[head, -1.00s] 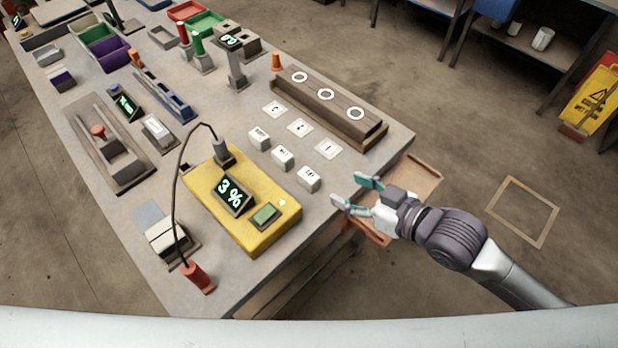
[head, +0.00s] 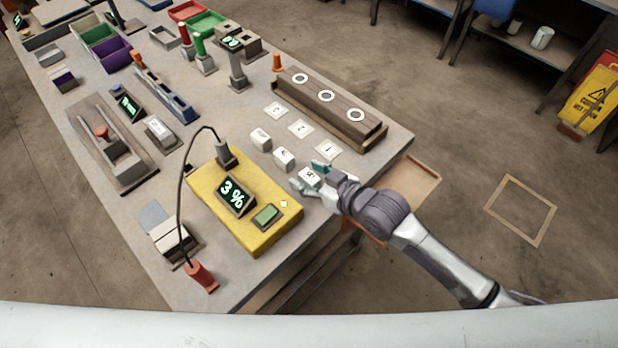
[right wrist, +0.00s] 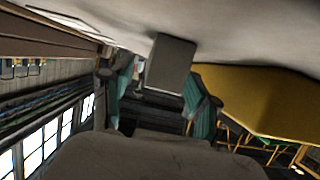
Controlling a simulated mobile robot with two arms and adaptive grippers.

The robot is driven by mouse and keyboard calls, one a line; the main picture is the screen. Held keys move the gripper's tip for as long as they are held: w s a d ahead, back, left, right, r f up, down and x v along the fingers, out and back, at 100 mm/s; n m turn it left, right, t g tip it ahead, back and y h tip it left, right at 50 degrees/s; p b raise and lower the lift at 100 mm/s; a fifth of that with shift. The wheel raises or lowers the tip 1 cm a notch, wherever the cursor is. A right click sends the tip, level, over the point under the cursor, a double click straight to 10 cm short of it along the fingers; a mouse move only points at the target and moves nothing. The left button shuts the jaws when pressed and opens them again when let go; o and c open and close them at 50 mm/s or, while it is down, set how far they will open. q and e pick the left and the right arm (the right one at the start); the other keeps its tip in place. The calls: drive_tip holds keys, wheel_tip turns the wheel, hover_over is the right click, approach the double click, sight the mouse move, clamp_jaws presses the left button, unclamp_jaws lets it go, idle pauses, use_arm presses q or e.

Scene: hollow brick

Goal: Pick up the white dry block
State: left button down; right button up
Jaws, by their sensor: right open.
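Three small white blocks stand in a slanted row on the table: a far one (head: 260,138), a middle one (head: 284,158) and a near one (head: 309,176). Each has dark lettering on top, too small to read surely, so I cannot tell which is the dry one. My right gripper (head: 308,177) is open, with its teal-tipped fingers on either side of the near block. In the right wrist view the near block (right wrist: 170,62) looks grey in shade, between the spread fingers (right wrist: 160,98); contact cannot be told. My left gripper is out of view.
A yellow box (head: 238,222) with a "3 %" display and a cabled probe sits just left of the gripper. White marked cards (head: 301,129) and a dark wooden rack (head: 330,108) lie behind the blocks. The table's edge is close at right.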

drive_tip(key=c, duration=1.1)
drive_tip(key=shift+r, duration=0.1)
drive_tip(key=shift+c, duration=0.2)
